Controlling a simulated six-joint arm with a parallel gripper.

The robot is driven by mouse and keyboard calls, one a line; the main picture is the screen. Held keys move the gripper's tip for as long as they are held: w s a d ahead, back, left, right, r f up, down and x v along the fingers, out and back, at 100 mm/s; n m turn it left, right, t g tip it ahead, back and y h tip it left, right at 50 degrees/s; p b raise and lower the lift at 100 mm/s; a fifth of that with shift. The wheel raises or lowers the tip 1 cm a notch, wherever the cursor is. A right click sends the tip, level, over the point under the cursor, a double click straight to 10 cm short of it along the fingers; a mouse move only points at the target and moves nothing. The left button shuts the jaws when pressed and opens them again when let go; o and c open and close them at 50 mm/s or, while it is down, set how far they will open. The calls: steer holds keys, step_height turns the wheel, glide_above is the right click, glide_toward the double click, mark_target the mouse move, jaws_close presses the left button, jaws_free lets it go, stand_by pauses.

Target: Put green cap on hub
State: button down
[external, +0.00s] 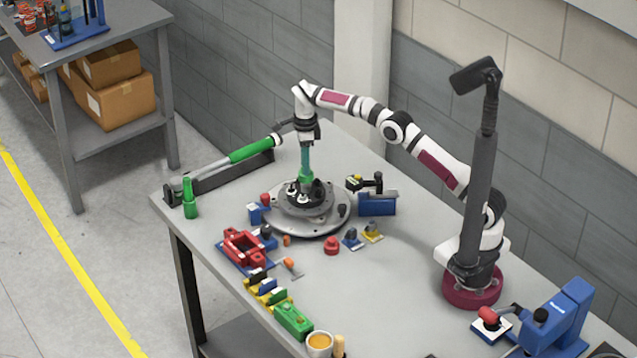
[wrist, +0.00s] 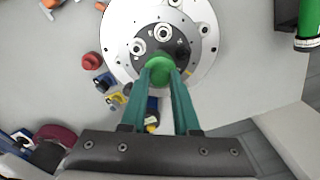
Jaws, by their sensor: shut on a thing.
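The green cap (wrist: 159,71) is between the fingertips of my gripper (wrist: 160,82) in the wrist view. In the external view my gripper (external: 306,170) points straight down over the hub (external: 309,192), with the green cap (external: 305,180) at its tips. The hub is a dark centre with bright bolts on a round grey metal disc (external: 290,221). In the wrist view the cap overlaps the lower part of the hub (wrist: 158,40). I cannot tell whether the cap touches the hub. The cap hides the surface right under it.
A green cylinder tool (external: 250,150) lies on a dark rack at the back left. A green bottle (external: 190,200) stands at the left edge. A red fixture (external: 243,247), a red knob (external: 332,246) and blue blocks (external: 377,204) surround the disc.

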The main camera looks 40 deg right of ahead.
steer(key=shift+f, duration=0.6)
steer(key=shift+f, duration=0.35)
steer(key=shift+f, duration=0.5)
stand_by(0.5)
steer(key=c, duration=1)
jaws_free()
steer(key=shift+o, duration=0.2)
steer(key=shift+r, duration=1.5)
steer(key=o, duration=0.6)
steer(key=shift+c, duration=0.2)
